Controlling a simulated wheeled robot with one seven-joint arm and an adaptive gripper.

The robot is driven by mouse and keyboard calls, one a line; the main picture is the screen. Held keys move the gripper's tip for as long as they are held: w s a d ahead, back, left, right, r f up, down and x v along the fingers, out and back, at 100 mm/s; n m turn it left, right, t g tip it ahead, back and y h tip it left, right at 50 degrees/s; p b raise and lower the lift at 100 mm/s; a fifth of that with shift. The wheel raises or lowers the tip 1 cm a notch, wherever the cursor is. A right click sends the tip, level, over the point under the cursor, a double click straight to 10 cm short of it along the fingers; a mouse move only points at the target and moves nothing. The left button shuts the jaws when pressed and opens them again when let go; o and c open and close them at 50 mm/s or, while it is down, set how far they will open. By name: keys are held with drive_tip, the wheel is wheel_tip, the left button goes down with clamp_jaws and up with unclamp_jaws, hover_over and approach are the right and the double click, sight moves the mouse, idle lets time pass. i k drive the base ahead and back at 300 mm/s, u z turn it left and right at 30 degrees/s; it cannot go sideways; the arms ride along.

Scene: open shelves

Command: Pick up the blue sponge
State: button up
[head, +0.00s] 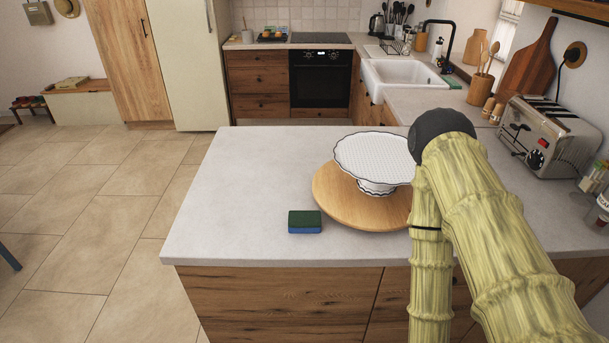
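A blue sponge (305,222) with a dark green top lies flat on the light grey counter (240,190), close to its front edge. It is fully in view and nothing touches it. My arm, with a yellow-green bamboo-like look, reaches in from the lower right and ends in view at a dark round joint right of the sponge. No gripper fingers show in the head view.
A round wooden board (335,203) with a white cake stand (372,158) on it is just right of the sponge. A metal toaster (545,140) stands farther right. The counter left of the sponge is clear.

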sight(299, 222)
drive_tip(key=u, duration=3.35)
drive_tip(key=k, duration=1.8)
drive_tip(key=z, duration=1.55)
drive_tip(key=i, duration=0.5)
drive_tip(key=z, duration=0.1)
